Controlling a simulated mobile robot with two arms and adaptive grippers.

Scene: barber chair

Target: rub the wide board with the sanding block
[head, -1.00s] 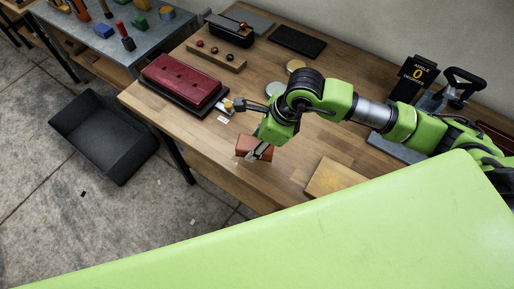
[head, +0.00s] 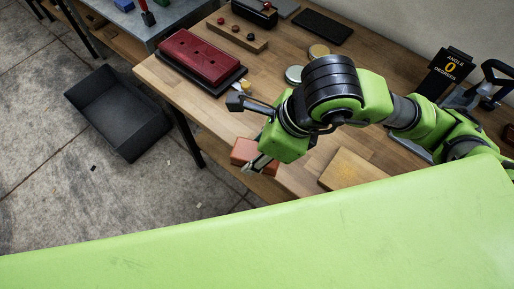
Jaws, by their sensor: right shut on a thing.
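My right gripper (head: 256,163) is shut on a reddish-brown block (head: 243,151), which looks like the sanding block. The block shows at the near edge of the wooden workbench, left of the wide board; I cannot tell how high above the bench it is. The wide board (head: 353,168), pale yellowish wood, lies flat on the bench to the right of the gripper, apart from the block. Its near part is hidden by the green surface in front. My right arm reaches in from the right, behind the board. My left gripper is not in view.
On the bench (head: 207,108) are a dark red block on a black base (head: 202,57), two round tins (head: 294,74), a black mat (head: 323,27) and an angle display (head: 449,72). An empty dark bin (head: 118,115) stands on the floor at left.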

